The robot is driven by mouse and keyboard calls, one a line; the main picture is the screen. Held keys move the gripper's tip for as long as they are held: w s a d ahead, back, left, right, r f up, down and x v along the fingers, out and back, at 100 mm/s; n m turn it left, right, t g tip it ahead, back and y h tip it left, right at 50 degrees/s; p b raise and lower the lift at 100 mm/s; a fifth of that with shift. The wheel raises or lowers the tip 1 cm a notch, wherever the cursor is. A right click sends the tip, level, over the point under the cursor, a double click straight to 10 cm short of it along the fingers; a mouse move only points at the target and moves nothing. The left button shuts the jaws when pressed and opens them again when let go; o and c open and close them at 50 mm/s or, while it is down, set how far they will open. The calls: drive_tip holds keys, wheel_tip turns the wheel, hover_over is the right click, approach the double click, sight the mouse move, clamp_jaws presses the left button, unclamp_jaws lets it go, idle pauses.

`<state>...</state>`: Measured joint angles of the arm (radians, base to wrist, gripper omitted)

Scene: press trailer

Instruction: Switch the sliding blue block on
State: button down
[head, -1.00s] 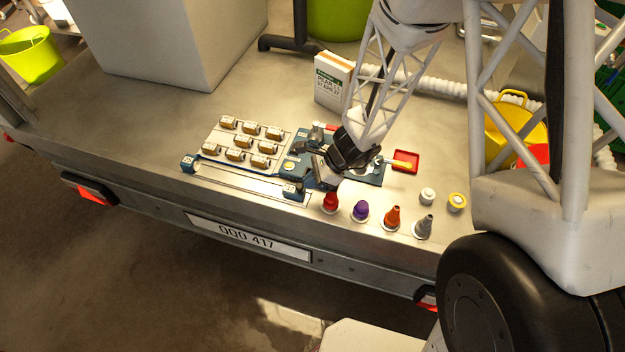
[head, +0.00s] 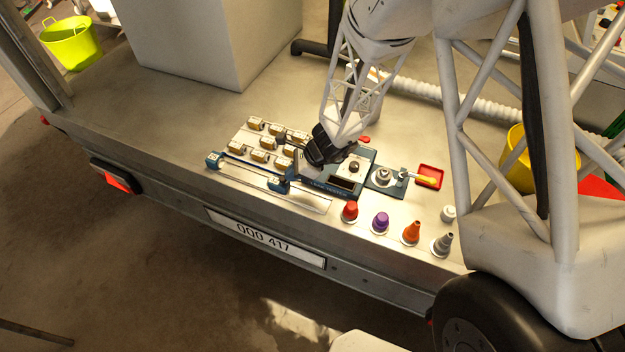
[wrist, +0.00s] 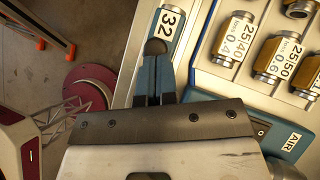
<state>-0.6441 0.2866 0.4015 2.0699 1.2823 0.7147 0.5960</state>
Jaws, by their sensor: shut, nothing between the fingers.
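The sliding blue block (head: 278,184), with a white label, sits on the metal rail (head: 240,174) along the trailer's front, closer to the rail's right part than its left end. In the wrist view a blue block (wrist: 171,24) labelled 32 lies just past my fingertips and appears to be the same one. My gripper (wrist: 155,50) is shut and empty, its fingertips low over the rail, on the block's right side as the head camera sees it. They overlap the block's edge in the wrist view; I cannot tell whether they touch.
A blue end block (head: 213,160) stands at the rail's left end. A tray of labelled brass parts (wrist: 235,40) lies beside the rail. A leak tester (head: 345,185) is under my wrist. Coloured cones, including a red one (head: 350,211), stand to the right. The rail between blocks is clear.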

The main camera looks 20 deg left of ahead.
drive_tip(key=a, duration=1.1)
drive_tip(key=shift+d, duration=0.1)
drive_tip(key=shift+w+d+r, duration=0.1)
drive_tip(key=shift+w+d, duration=0.2)
drive_tip(key=shift+d, duration=0.1)
drive_tip(key=shift+w+d+r, duration=0.15)
drive_tip(key=shift+w+d, duration=0.2)
drive_tip(key=shift+d, duration=0.3)
drive_tip(key=shift+w+d+r, duration=0.15)
drive_tip(key=shift+w+d, duration=0.15)
drive_tip(key=shift+d, duration=0.3)
drive_tip(key=v, duration=1)
drive_tip(key=shift+r, duration=0.1)
